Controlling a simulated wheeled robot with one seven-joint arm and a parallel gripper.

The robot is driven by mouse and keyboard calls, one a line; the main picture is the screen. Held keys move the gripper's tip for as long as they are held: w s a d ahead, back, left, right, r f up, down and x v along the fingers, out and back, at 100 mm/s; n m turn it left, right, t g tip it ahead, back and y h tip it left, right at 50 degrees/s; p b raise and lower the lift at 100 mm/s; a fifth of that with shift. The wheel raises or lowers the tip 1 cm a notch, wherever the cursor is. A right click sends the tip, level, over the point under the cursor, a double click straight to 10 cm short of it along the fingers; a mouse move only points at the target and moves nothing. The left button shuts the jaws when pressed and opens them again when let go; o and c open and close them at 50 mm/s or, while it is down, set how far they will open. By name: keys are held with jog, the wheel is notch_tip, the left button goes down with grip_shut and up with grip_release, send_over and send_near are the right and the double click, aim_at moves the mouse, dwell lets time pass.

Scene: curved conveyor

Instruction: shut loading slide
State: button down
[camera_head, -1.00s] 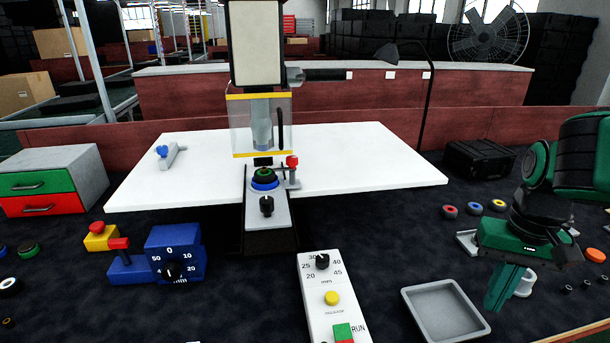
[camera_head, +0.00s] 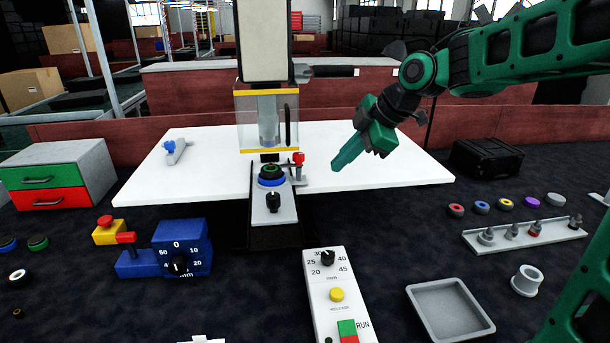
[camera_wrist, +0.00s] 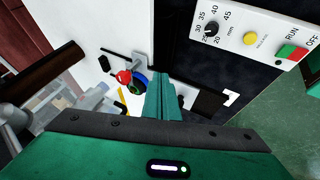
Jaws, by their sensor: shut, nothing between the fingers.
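The loading slide (camera_head: 270,219) is a grey plate sticking out toward me from under the press, with a black knob (camera_head: 273,200) near its front end. A blue and green ring stack (camera_head: 270,176) sits on it, just in front of the clear guard (camera_head: 265,122). A red-topped clamp (camera_head: 298,160) stands at its right. My gripper (camera_head: 336,164) is shut and empty, above the white table to the right of the slide, apart from it. In the wrist view, the shut fingers (camera_wrist: 163,90) partly hide the slide, beside the red clamp top (camera_wrist: 124,76) and blue ring (camera_wrist: 140,83).
A control box (camera_head: 337,290) with dial and buttons stands front right of the slide. A blue dial box (camera_head: 180,247) stands at left. A grey tray (camera_head: 449,309) and a rack of small parts (camera_head: 525,234) lie right. The white table (camera_head: 400,165) is mostly bare.

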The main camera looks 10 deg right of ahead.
jog(key=a, duration=0.1)
jog(key=n, duration=0.1)
send_near(299, 182)
notch_tip(299, 182, down, 4)
jog(key=s+a, duration=0.1)
jog(key=s, duration=0.1)
jog(key=shift+w+a+f, duration=0.1)
jog(key=shift+w+a, duration=0.1)
jog(key=shift+w, duration=0.5)
jog(key=shift+w+a+f, duration=0.1)
jog(key=shift+w+a, duration=0.15)
jog(key=shift+w, duration=0.4)
jog(key=shift+w+a, duration=0.2)
jog(key=shift+w, duration=0.5)
